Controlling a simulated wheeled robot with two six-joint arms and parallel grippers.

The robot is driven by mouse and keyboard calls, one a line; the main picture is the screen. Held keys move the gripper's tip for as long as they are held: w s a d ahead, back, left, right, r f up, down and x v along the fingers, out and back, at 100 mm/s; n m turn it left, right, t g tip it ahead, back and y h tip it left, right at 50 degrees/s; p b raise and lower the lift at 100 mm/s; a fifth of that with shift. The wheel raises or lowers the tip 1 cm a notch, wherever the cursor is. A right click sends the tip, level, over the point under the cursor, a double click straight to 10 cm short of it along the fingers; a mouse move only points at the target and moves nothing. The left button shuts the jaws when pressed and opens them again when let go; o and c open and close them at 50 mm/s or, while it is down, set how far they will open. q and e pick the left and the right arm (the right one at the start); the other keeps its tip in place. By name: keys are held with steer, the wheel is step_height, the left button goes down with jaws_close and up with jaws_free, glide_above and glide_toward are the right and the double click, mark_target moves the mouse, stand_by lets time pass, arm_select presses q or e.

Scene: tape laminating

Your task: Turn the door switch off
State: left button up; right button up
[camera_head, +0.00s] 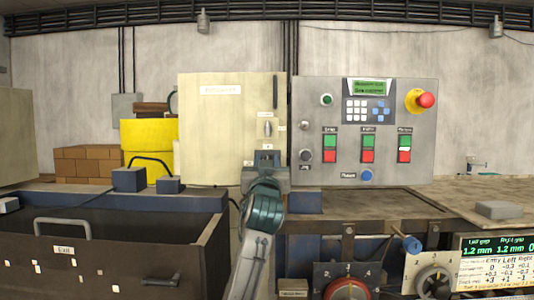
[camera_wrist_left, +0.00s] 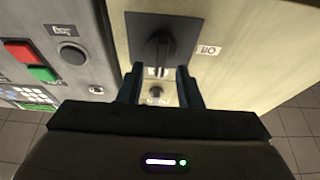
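A cream cabinet (camera_head: 222,130) stands at the centre, with a small silver handle (camera_head: 267,128) on its right part. In the left wrist view a black rotary switch (camera_wrist_left: 160,44) sits on a dark square plate on the cream face, beside an I/O label. My left gripper (camera_head: 265,157) is in front of the cabinet's lower right and hides this switch in the head view. In the left wrist view the left gripper (camera_wrist_left: 158,76) has its fingers apart, with nothing between them, tips close to the switch. Contact cannot be told. My right gripper is not in view.
A grey control panel (camera_head: 312,180) with coloured buttons and a red emergency knob (camera_head: 425,100) stands right of the cabinet. A dark bin (camera_head: 110,240) is at front left. A worktop (camera_head: 390,204) lies at right, with dials and a display (camera_head: 496,262) below it.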

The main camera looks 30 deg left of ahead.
arm_select(q)
steer(key=shift+w+a+r, duration=0.1)
steer(key=shift+w+r, duration=0.05)
steer(key=shift+w, duration=0.1)
steer(key=shift+c, duration=0.6)
jaws_close()
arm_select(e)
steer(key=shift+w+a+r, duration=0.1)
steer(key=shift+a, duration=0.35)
